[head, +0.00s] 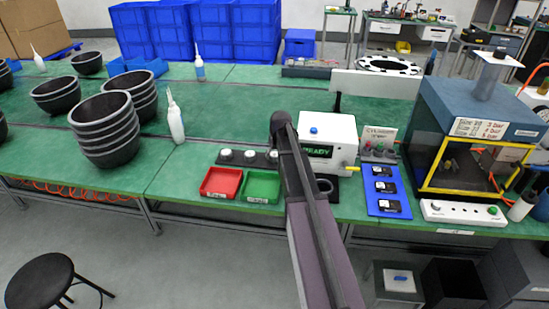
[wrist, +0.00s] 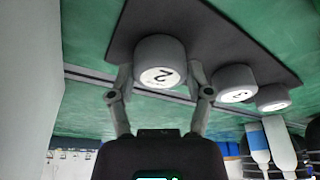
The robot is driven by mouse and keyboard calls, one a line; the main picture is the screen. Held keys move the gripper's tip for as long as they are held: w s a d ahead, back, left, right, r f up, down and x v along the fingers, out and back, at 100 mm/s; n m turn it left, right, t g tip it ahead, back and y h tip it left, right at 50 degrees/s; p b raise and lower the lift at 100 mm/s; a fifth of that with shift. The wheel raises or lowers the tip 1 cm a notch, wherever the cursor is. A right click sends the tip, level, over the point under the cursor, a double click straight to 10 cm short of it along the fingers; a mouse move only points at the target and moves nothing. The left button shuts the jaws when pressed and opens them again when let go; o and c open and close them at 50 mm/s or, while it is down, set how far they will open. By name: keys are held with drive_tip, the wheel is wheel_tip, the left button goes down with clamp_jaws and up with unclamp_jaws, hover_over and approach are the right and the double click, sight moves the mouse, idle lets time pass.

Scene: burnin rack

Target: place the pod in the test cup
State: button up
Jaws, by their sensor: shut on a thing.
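In the wrist view my gripper (wrist: 159,82) has one finger on each side of a white round pod (wrist: 160,58) marked "2" and is shut on it. The pod is at a dark rack plate (wrist: 215,20); I cannot tell whether it touches it. Two more white pods, (wrist: 235,82) and (wrist: 274,97), stand beside it. In the head view the pods (head: 250,155) line the dark rack left of my arm, which hides my fingertips. A dark round cup (head: 325,187), perhaps the test cup, sits at the front of the white READY tester (head: 327,140).
A red tray (head: 221,182) and a green tray (head: 261,186) lie in front of the rack. A blue board (head: 383,190) with black modules and a yellow-framed press (head: 465,150) stand right of the tester. Stacked dark bowls (head: 105,130) and a white bottle (head: 175,120) stand left.

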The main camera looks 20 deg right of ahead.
sight(273, 153)
drive_tip(key=shift+r, duration=0.25)
wheel_tip(273, 153, up, 4)
drive_tip(key=p, duration=0.4)
drive_tip(key=shift+f, duration=0.2)
drive_tip(key=s+a, duration=0.1)
drive_tip(key=s, duration=0.4)
drive_tip(key=s+a, duration=0.2)
drive_tip(key=s, duration=0.3)
drive_tip(key=s+a+r+p, duration=0.1)
drive_tip(key=s, duration=0.4)
drive_tip(key=shift+s+a, duration=0.15)
drive_tip(key=shift+a, duration=0.1)
drive_tip(key=shift+f, duration=0.1)
